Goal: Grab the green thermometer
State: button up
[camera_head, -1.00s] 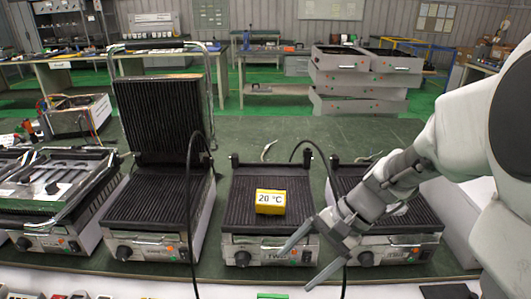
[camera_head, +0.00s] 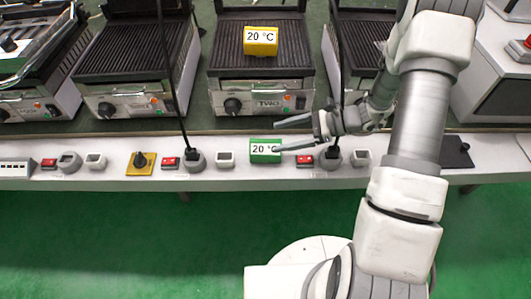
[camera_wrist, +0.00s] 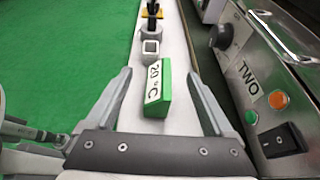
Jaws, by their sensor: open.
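The green thermometer (camera_head: 264,151) is a small green block with a white "20 °C" label. It sits on the white front ledge (camera_head: 230,177), below the grill marked TWO. In the wrist view the green thermometer (camera_wrist: 159,90) stands between and ahead of my two spread fingers. My gripper (camera_head: 298,137) is open and empty, just right of the thermometer in the head view. One finger overlaps the thermometer's front there; I cannot tell if it touches. My gripper also shows in the wrist view (camera_wrist: 165,85).
A yellow thermometer (camera_head: 261,41) reading 20 °C sits on the grill (camera_head: 265,65) marked TWO. The grill's switch panel (camera_wrist: 270,115) is close beside my right finger. Sockets, red switches (camera_head: 170,162) and a black cable (camera_head: 338,60) line the ledge. Green floor (camera_head: 120,240) lies in front.

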aim_at(259, 151)
jog(key=f, duration=0.1)
jog(key=f+b, duration=0.1)
jog(key=f, duration=0.3)
jog(key=shift+a+f, duration=0.1)
jog(key=shift+a, duration=0.3)
jog(key=b+x, duration=0.2)
jog(key=x, duration=0.4)
jog(key=shift+w+a+f, duration=0.1)
jog(key=shift+a, duration=0.15)
jog(key=shift+c, duration=0.3)
grip_shut()
